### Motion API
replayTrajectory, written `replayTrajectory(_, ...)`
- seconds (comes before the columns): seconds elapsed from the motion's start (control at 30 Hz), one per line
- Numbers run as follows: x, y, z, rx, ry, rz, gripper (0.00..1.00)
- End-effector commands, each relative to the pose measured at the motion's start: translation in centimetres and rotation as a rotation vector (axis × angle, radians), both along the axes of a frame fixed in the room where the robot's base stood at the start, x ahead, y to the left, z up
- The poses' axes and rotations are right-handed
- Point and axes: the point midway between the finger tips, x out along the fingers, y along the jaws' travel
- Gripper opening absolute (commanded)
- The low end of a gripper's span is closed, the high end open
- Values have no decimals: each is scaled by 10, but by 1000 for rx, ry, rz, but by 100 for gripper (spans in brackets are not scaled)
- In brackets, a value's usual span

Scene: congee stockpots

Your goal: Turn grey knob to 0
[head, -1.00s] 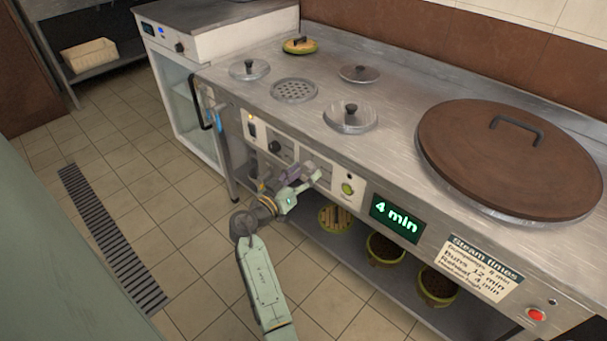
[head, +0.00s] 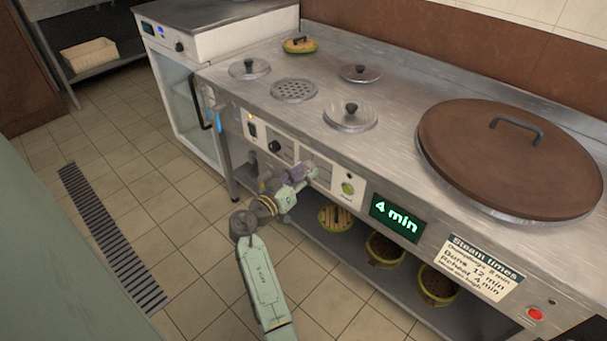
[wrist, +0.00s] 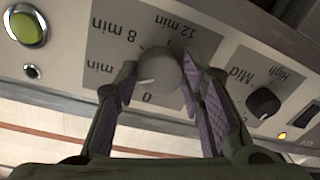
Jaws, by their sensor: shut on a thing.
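The round grey knob (wrist: 160,70) sits on a dial plate in the wrist view, which shows the panel upside down. Its white pointer mark is on the lower-left side of its face, between the "0" label (wrist: 147,98) and the "min" label at left. My gripper (wrist: 165,78) has one finger on each side of the knob and is shut on it. In the head view my gripper (head: 308,171) is against the front panel and hides the grey knob.
A black knob (wrist: 263,103) with Mid and High labels is beside the dial. A green button (head: 347,188) and a "4 min" display (head: 396,218) are to the right in the head view.

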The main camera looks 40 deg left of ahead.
Motion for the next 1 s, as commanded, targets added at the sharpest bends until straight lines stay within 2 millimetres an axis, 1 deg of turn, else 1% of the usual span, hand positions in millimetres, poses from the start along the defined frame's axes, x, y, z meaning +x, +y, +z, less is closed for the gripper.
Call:
replayTrajectory(0.27, 0, -1, 1, -154, 12, -2, 8)
replayTrajectory(0.7, 0, -1, 4, -563, 44, -1, 8)
replayTrajectory(1.0, 0, -1, 5, -814, 65, -2, 8)
